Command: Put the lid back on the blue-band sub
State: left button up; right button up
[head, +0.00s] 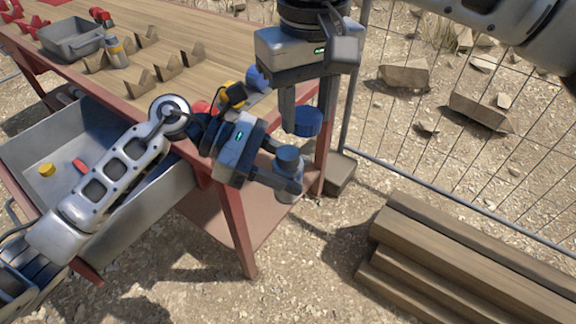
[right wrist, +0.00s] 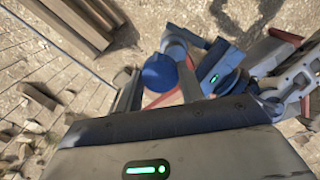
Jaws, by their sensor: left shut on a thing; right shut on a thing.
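My left gripper (head: 287,182) is shut on the blue-band sub (head: 288,160), a small upright-looking container with a blue upper part and a greyish lower part. The fingers hide its middle. My right gripper (head: 302,118), higher up, is shut on the round blue lid (head: 308,122). The lid is above and slightly right of the sub, apart from it, in the head view. In the right wrist view the lid (right wrist: 160,73) is large at the fingers, and the sub (right wrist: 177,42) shows beyond it with my left gripper (right wrist: 190,45).
The wooden table (head: 190,30) holds a grey tray (head: 72,38), a yellow-banded container (head: 116,52) and several wooden holders. A grey basin (head: 100,125) contains a yellow piece (head: 47,170) and a red one. A wire fence (head: 480,130) and stacked timbers (head: 450,250) stand right.

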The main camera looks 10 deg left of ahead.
aim_at(289, 152)
jog(key=shift+s+a+r+n, duration=0.2)
jog(key=shift+a+r, duration=0.15)
jog(key=shift+a, duration=0.25)
jog(key=shift+s+a+r+n, duration=0.2)
jog(key=shift+a+r, duration=0.15)
jog(key=shift+a, duration=0.2)
jog(key=shift+f, duration=0.15)
jog(key=shift+f, duration=1.85)
jog(key=shift+f, duration=0.9)
jog(key=shift+f, duration=0.55)
jog(key=m, duration=0.3)
jog(key=o, duration=0.9)
